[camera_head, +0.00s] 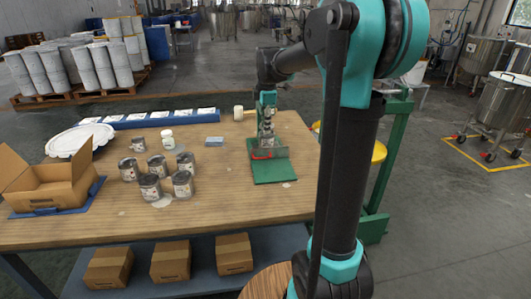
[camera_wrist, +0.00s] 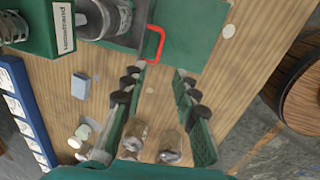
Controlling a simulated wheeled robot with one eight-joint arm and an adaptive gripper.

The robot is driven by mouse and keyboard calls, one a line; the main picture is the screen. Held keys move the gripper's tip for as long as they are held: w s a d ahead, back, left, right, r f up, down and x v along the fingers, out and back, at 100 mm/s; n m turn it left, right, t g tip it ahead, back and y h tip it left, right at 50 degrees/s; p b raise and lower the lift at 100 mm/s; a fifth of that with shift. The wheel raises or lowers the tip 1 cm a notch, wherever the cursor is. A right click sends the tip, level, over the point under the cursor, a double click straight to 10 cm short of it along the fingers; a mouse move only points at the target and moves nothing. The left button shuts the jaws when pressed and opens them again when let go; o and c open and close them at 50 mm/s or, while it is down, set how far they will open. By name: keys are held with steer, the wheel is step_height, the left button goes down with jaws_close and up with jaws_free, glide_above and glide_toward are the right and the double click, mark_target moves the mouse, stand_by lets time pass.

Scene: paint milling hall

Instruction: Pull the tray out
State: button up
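A green device (camera_wrist: 40,28) with a white label stands on the wooden table, beside a green base plate (camera_head: 275,173). The plate also shows in the wrist view (camera_wrist: 205,35). A grey tray-like part with a red handle (camera_wrist: 155,44) sits at the device; the red handle (camera_head: 261,155) also shows in the head view. My gripper (camera_wrist: 160,68) is open, with its two fingers apart and nothing between them. The handle lies just beyond the fingertips, towards the left finger. In the head view my gripper (camera_head: 267,132) hangs over the device and hides part of it.
Several lidded cans (camera_head: 150,187) stand left of the device. An open cardboard box (camera_head: 48,185), a white lid (camera_head: 80,140) and a blue strip (camera_head: 150,118) lie farther left and back. A small jar (camera_head: 238,113) stands behind. Bare tabletop (camera_head: 225,185) lies between cans and plate.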

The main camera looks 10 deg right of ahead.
glide_toward(264, 152)
steer(key=f, duration=0.2)
steer(key=s+f, duration=0.1)
steer(key=f, duration=0.2)
steer(key=s+f, duration=0.1)
steer(key=f, duration=0.1)
steer(key=shift+s+a+f, duration=0.1)
steer(key=shift+a+f, duration=0.1)
steer(key=shift+f, duration=0.05)
jaws_close()
